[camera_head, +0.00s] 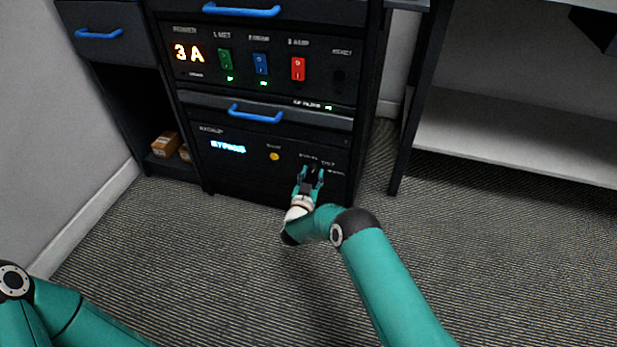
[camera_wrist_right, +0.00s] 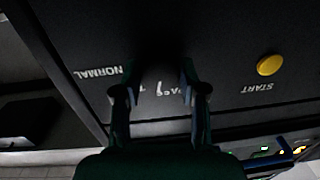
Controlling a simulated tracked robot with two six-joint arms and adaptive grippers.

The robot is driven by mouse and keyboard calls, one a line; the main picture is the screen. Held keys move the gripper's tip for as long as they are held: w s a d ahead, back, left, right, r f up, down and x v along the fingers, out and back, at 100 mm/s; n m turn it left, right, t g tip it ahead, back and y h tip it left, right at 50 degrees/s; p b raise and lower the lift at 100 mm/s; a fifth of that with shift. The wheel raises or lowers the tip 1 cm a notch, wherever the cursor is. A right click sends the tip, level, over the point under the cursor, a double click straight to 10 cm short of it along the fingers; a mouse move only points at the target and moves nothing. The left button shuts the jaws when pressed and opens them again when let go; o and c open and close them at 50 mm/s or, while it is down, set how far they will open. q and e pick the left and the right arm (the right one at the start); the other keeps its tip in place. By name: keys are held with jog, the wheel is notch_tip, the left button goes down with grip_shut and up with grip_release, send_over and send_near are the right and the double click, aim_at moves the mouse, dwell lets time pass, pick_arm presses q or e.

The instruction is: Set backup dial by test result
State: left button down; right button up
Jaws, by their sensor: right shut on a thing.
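The backup panel (camera_head: 240,172) is the lower black front of the cabinet. Its display (camera_head: 228,147) reads BYPASS in blue-white letters, and a round yellow start button (camera_head: 274,156) sits to its right. The black dial (camera_head: 316,166) is at the panel's right. My right gripper (camera_head: 311,174) is shut on the dial. In the right wrist view, my right gripper (camera_wrist_right: 157,84) has its fingers on both sides of the dark dial (camera_wrist_right: 160,55). My left gripper is out of view.
Above, an upper panel has a display (camera_head: 189,52) reading 3 A, and green (camera_head: 225,61), blue (camera_head: 260,64) and red (camera_head: 298,69) switches. A blue-handled drawer (camera_head: 256,113) lies between the panels. A shelf leg (camera_head: 412,125) stands to the right. Carpet in front is clear.

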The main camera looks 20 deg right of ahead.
jog(key=shift+w+a+r+n, duration=0.1)
jog(key=shift+r+n, duration=0.05)
jog(key=shift+n, duration=0.6)
jog(key=shift+w+a+r+n, duration=0.1)
jog(key=shift+n, duration=0.65)
jog(key=o, duration=1)
jog(key=shift+o, duration=0.7)
jog(key=shift+s+d+f, duration=0.1)
jog(key=shift+d+f, duration=0.05)
jog(key=shift+s, duration=0.1)
jog(key=v, duration=1.1)
jog(key=shift+s+a, duration=0.25)
jog(key=shift+s, duration=0.1)
